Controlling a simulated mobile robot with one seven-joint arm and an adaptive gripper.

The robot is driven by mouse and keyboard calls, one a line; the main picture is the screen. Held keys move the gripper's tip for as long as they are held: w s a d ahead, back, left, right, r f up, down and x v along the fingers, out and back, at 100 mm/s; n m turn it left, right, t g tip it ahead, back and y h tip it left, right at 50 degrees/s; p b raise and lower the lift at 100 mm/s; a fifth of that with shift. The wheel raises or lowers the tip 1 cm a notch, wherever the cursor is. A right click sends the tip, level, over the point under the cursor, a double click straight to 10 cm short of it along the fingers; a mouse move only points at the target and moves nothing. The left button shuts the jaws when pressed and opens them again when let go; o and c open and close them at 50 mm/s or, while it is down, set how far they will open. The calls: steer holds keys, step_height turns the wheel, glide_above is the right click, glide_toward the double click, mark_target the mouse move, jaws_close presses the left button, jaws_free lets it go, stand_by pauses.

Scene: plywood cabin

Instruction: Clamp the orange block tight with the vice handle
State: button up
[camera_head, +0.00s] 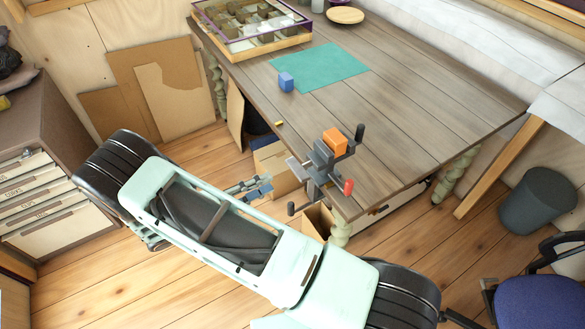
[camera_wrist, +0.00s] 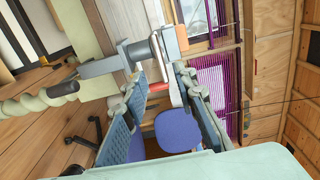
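The grey vice (camera_head: 320,165) is fixed at the near corner of the wooden table. The orange block (camera_head: 335,138) sits at the top of its jaws; whether the jaws touch both its sides is too small to tell.
Cardboard boxes (camera_head: 278,165) stand beneath my gripper. A blue chair (camera_head: 530,300) and a grey bin (camera_head: 538,200) stand at the right.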

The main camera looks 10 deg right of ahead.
mark_target(297, 168)
steer(key=p+x, duration=0.2)
steer(key=x, duration=0.8)
steer(key=shift+d, duration=0.35)
jaws_close()
